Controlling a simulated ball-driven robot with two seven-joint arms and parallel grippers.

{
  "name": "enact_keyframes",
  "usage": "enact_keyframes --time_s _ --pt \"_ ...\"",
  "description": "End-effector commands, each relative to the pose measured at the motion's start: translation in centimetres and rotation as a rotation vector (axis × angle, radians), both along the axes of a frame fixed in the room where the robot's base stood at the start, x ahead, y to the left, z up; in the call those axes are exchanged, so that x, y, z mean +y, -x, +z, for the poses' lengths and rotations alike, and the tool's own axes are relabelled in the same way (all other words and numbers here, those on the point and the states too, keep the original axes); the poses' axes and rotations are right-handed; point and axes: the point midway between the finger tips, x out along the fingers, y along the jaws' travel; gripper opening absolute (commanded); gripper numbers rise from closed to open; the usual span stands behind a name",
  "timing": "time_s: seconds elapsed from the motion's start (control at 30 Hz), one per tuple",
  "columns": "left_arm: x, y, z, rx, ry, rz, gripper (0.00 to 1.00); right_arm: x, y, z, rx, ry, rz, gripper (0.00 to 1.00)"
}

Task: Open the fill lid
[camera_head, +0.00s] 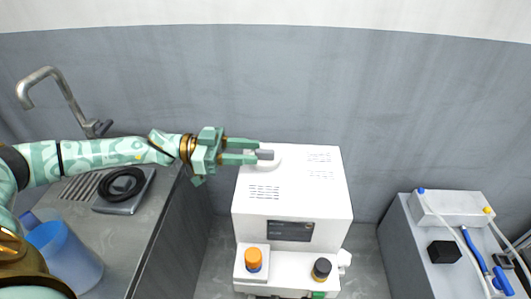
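A white box-shaped machine (318,195) stands in the middle. A round white fill lid (272,164) with a short grey tab (265,154) sits at the back left of its top and looks closed. My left gripper (257,150) reaches in from the left over the machine's top left edge. Its two green fingers are apart with a gap between them, and the tips are close to the grey tab. I cannot tell whether they touch it. My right gripper is not in view.
The machine's front ledge has an orange-capped knob (253,259) and a black-capped knob (321,269). At left, a counter holds a tap (62,92), a black coil (121,185) and a blue container (66,255). A grey cabinet (412,250) with a white unit stands at right.

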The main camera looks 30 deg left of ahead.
Motion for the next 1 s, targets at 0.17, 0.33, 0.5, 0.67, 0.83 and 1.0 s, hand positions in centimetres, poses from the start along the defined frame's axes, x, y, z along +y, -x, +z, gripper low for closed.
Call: enact_keyframes --time_s 0.17,0.33,0.5,0.67,0.83,1.0 --pt "-2.7 -1.3 -0.1 0.0 0.002 -0.001 0.35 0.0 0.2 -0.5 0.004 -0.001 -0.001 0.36" --pt "-3.8 -1.8 0.0 0.0 0.001 0.0 0.35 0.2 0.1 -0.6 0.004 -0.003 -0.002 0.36" --pt "-3.9 -1.9 0.0 0.001 0.0 0.0 0.35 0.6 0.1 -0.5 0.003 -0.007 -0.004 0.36" --pt "-3.9 -1.9 0.0 0.001 0.0 0.0 0.18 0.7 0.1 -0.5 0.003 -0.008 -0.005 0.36" --pt "-3.8 -1.9 0.0 0.001 0.0 0.0 0.0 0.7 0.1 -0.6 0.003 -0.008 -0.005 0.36" --pt "-3.8 -1.9 0.2 0.007 0.003 0.0 0.0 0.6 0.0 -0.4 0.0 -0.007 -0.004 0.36"
